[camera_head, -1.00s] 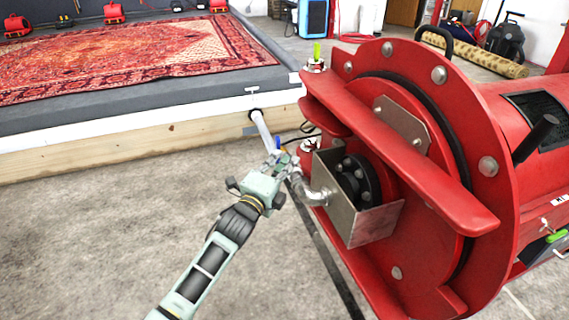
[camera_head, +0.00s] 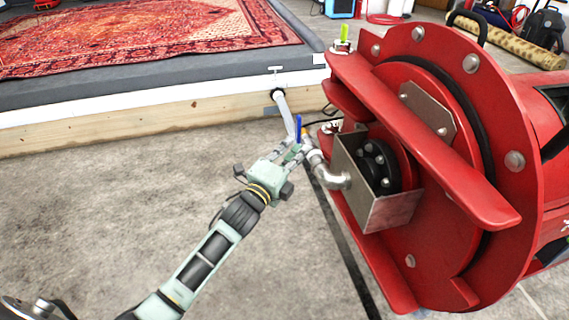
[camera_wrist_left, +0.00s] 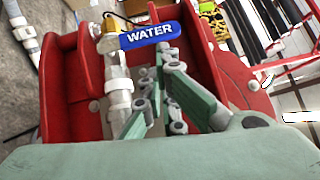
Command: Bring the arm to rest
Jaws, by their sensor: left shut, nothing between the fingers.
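My left gripper (camera_head: 290,152) is shut and empty in the head view, at the end of my left arm. It is close to a blue valve handle (camera_head: 298,128) on the pipe fitting beside the red machine (camera_head: 455,180). In the left wrist view the handle (camera_wrist_left: 149,35) reads WATER and lies just beyond my shut fingertips (camera_wrist_left: 160,50). I cannot tell whether the fingers touch it. The metal elbow pipe (camera_head: 328,175) leads from the valve into the machine's steel bracket (camera_head: 385,213). My right gripper does not show.
A white hose (camera_head: 284,110) runs from the wooden pit edge (camera_head: 130,132) to the valve. A red patterned rug (camera_head: 140,35) lies on the raised grey bed. The concrete floor (camera_head: 90,210) to the left is clear. A rolled rug (camera_head: 500,28) lies behind the machine.

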